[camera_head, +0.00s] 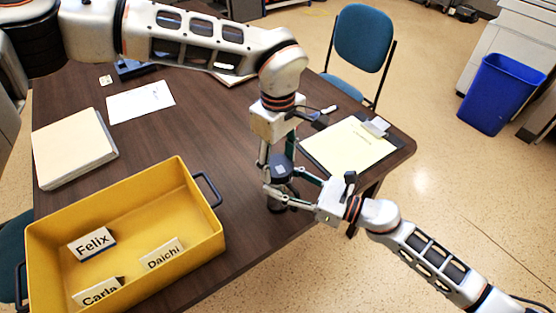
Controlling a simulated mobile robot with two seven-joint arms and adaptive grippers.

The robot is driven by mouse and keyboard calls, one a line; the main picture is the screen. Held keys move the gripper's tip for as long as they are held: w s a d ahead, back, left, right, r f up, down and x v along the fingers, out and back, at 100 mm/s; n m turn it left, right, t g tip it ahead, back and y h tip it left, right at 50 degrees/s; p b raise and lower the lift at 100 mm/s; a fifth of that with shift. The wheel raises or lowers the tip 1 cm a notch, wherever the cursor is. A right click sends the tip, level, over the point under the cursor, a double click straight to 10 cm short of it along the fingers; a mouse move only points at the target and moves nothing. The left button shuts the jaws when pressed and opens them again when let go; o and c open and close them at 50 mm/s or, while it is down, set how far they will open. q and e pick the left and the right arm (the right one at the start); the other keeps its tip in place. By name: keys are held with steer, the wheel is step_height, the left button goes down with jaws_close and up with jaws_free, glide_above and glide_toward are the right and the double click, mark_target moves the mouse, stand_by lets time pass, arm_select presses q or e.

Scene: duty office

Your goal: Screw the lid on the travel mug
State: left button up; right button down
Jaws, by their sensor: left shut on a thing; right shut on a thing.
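The dark lid (281,167) is between the fingers of my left gripper (280,166), which reaches down from above and is shut on it. The travel mug (277,204) is dark, stands upright on the desk below the lid and is mostly hidden by the grippers. My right gripper (282,191) comes in from the right, low down, and is shut around the mug. The lid is right above the mug, in line with it. I cannot tell whether the lid touches the rim or how far it is turned.
A yellow crate (205,237) with several name signs stands at the front left of the brown desk (180,135). A stack of folders (73,146), a white paper (140,101) and a clipboard (350,147) lie around. A blue chair (362,38) and bin (498,93) stand beyond.

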arm_select(q)
steer(key=m, duration=0.3)
steer(key=shift+m, duration=0.3)
steer(key=m, duration=1.4)
steer(key=o, duration=1)
